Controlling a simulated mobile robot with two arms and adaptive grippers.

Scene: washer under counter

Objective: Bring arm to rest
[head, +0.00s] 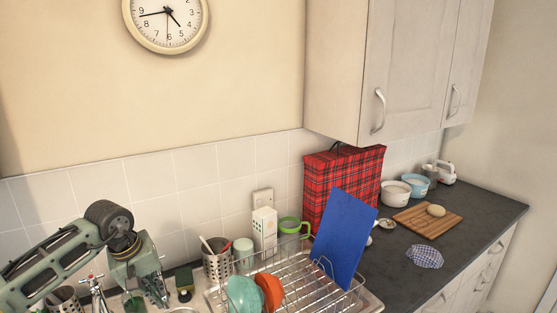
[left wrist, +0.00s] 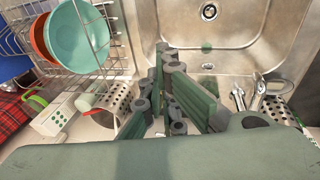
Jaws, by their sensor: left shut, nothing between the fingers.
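My left arm (head: 50,262) comes in from the left in the head view and bends down at the wrist over the sink area. My left gripper (head: 145,288) points down there, its tips near or past the lower picture edge. In the left wrist view the left gripper (left wrist: 178,72) is shut and empty, with the metal sink basin (left wrist: 228,45) beyond its fingers. My right gripper is in neither view.
A wire dish rack (head: 300,270) holds bowls and a blue board (head: 344,238). A utensil holder (head: 216,264) and taps (head: 95,290) stand near the left gripper. A tartan bag (head: 340,185) and wooden board (head: 428,219) are on the counter. Wall cupboards (head: 415,60) hang above.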

